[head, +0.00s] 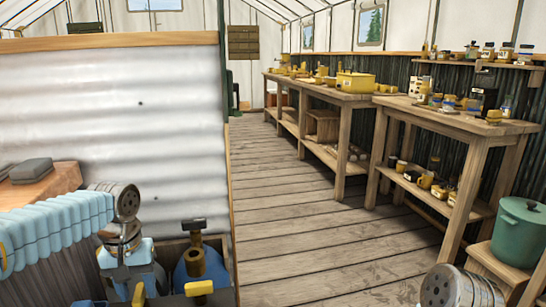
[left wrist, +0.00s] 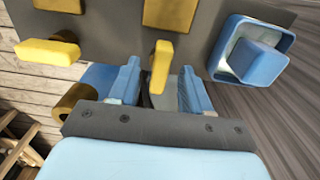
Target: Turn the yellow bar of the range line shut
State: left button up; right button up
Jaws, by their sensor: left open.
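Two yellow bars are on a dark grey panel in the left wrist view. One yellow bar (left wrist: 160,68) points toward the camera, between the two blue fingers of my left gripper (left wrist: 157,84); I see gaps on both sides. The other yellow bar (left wrist: 50,51) lies crosswise to the left, outside the fingers. In the head view, my left gripper (head: 137,283) hangs at the lower left, one yellow bar (head: 138,295) below it and another yellow bar (head: 200,288) to its right. No label shows which is the range line. My right gripper is out of view.
A blue container with a brass top (head: 194,264) stands close right of my left gripper. A corrugated metal partition (head: 120,110) stands behind. Wooden benches (head: 345,98) and a green pot (head: 520,232) are right; the plank floor between is clear.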

aim_at(138, 292)
pick_arm(q)
notch_tip(138, 292, up, 5)
jog(key=p, duration=0.4)
jog(key=shift+r, duration=1)
